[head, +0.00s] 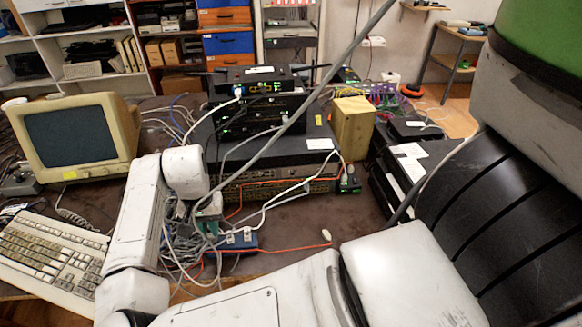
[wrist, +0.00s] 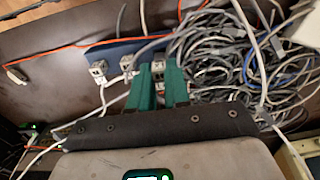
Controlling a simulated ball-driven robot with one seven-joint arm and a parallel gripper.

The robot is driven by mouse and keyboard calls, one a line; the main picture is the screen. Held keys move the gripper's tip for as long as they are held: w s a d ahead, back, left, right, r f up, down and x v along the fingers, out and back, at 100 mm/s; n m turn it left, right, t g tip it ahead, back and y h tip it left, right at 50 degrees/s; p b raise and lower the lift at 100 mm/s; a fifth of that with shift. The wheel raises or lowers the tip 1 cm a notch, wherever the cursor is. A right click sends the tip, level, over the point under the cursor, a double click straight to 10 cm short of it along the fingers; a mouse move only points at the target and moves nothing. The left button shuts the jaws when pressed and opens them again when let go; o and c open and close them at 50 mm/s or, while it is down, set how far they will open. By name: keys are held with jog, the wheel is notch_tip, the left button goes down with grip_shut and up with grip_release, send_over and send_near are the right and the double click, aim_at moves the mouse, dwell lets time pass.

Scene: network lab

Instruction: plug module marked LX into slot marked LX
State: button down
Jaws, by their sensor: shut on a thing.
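My gripper (head: 209,226) is low over the table in the head view, left of a blue box and in front of the equipment stack. In the wrist view its two green fingers (wrist: 159,88) reach down close together, over the edge of the blue box and the cable heap. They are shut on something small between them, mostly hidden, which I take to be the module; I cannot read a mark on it. No LX mark is readable in either view. Stacked network units (head: 262,105) with small green lights stand at the back; I cannot tell which slot is LX.
The blue box (head: 241,241) has several white plugs; it also shows in the wrist view (wrist: 110,50). Tangled cables (wrist: 225,60) lie beside the fingers. An orange cable crosses the table. A monitor (head: 80,135) and keyboard (head: 50,250) stand left. Brown table right of the box is fairly clear.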

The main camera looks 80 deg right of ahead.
jog(key=shift+r+p, duration=1.2)
jog(key=shift+r, duration=0.15)
jog(key=c, duration=1.6)
grip_release()
grip_shut()
jog(key=shift+d, duration=0.1)
